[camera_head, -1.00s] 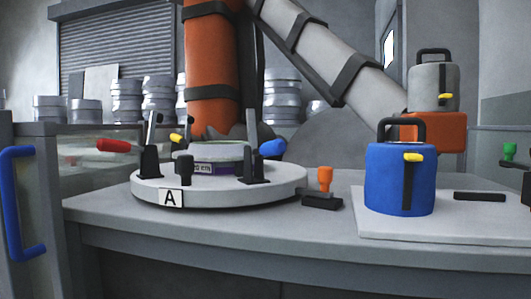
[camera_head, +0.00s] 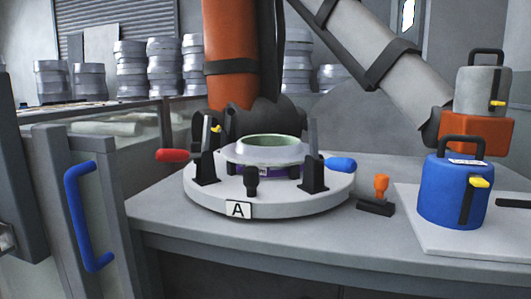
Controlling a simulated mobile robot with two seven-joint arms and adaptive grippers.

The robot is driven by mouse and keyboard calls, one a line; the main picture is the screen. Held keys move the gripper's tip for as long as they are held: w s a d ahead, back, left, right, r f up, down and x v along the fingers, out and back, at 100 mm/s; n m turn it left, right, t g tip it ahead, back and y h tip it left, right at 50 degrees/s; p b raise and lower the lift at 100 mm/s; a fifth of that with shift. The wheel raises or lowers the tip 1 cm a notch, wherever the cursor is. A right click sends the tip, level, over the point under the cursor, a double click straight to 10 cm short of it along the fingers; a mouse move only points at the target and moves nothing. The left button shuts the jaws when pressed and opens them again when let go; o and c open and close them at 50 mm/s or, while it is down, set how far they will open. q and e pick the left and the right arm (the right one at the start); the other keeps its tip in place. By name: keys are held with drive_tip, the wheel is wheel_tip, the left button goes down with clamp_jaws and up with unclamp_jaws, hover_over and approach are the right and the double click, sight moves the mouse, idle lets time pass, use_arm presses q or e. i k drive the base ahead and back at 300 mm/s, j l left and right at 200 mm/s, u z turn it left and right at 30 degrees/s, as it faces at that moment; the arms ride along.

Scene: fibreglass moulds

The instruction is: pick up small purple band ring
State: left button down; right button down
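A round grey fixture plate (camera_head: 215,203) marked "A" sits on the grey table. On it is a pale ring-shaped mould (camera_head: 262,155) with a greenish inside. Below the mould's rim, a narrow purple band (camera_head: 275,172) shows, partly hidden by the rim and the black clamps (camera_head: 314,172) around it. I cannot tell whether this band is a separate ring. Neither of my grippers is in view.
A red handle (camera_head: 172,155) and a blue handle (camera_head: 342,164) stick out by the fixture. An orange-topped clamp (camera_head: 381,188) and a blue canister (camera_head: 445,195) stand to the right. A thick orange column (camera_head: 230,60) rises behind. A cabinet with a blue handle (camera_head: 82,215) is at left.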

sight(274, 154)
drive_tip(key=z, duration=1.1)
drive_tip(key=j+z, duration=0.2)
drive_tip(key=j, duration=0.2)
drive_tip(key=k+j+z, duration=0.15)
drive_tip(key=j, duration=0.25)
drive_tip(key=k+j+z, duration=0.2)
drive_tip(key=j, duration=0.15)
drive_tip(key=j+z, duration=0.2)
drive_tip(key=j, duration=0.2)
